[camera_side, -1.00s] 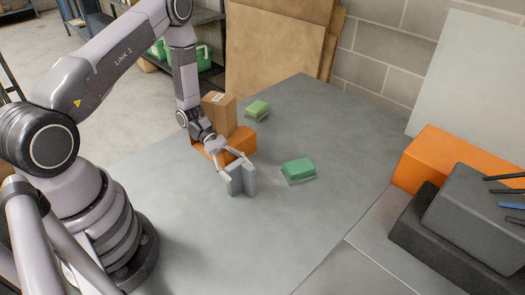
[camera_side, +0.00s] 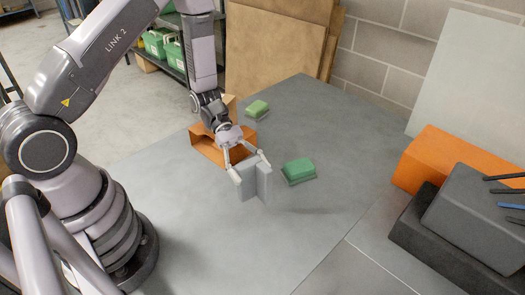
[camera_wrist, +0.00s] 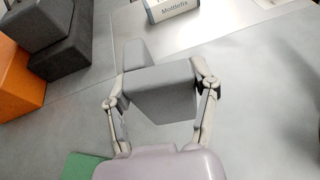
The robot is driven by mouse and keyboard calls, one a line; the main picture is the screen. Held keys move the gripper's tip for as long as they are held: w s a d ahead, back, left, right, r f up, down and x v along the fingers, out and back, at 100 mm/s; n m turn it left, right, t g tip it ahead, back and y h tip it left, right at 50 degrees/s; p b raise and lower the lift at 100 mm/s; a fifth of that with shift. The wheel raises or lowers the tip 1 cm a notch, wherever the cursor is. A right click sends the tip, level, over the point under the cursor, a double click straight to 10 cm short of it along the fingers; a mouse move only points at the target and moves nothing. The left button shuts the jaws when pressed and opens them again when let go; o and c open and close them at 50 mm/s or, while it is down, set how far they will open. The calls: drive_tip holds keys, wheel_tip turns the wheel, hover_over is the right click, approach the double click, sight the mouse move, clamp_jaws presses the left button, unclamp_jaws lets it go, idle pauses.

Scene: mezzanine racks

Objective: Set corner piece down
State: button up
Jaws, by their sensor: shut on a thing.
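The corner piece (camera_side: 247,184) is a grey, angled block with two upright faces. My gripper (camera_side: 251,169) is shut on it, one finger on each side, over the middle of the grey table (camera_side: 250,240). The piece looks slightly above the table, with no clear contact shadow under it. In the wrist view the corner piece (camera_wrist: 160,92) sits between both fingers of my gripper (camera_wrist: 160,98). Its underside is hidden.
A green block (camera_side: 298,169) lies close to the right of the piece; another green block (camera_side: 256,108) is farther back. An orange open bin (camera_side: 208,150) stands behind my gripper. Dark boxes (camera_side: 475,215) and an orange box (camera_side: 435,155) are at right. The front table is clear.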

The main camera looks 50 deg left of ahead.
drive_tip(key=s+d+f+m+g, duration=0.1)
drive_tip(key=s+d+m+g, duration=0.2)
drive_tip(key=s+d, duration=0.45)
drive_tip(key=shift+y, duration=0.5)
drive_tip(key=shift+s+d+f, duration=0.1)
drive_tip(key=shift+d+f, duration=0.1)
drive_tip(key=shift+f, duration=1.15)
drive_tip(key=shift+d+f, duration=0.2)
drive_tip(key=shift+f, duration=1.1)
drive_tip(key=shift+s+d+f, duration=0.1)
drive_tip(key=shift+d+f, duration=0.1)
drive_tip(key=shift+f, duration=1.15)
drive_tip(key=shift+f, duration=0.2)
drive_tip(key=o, duration=0.8)
drive_tip(key=shift+c, duration=0.2)
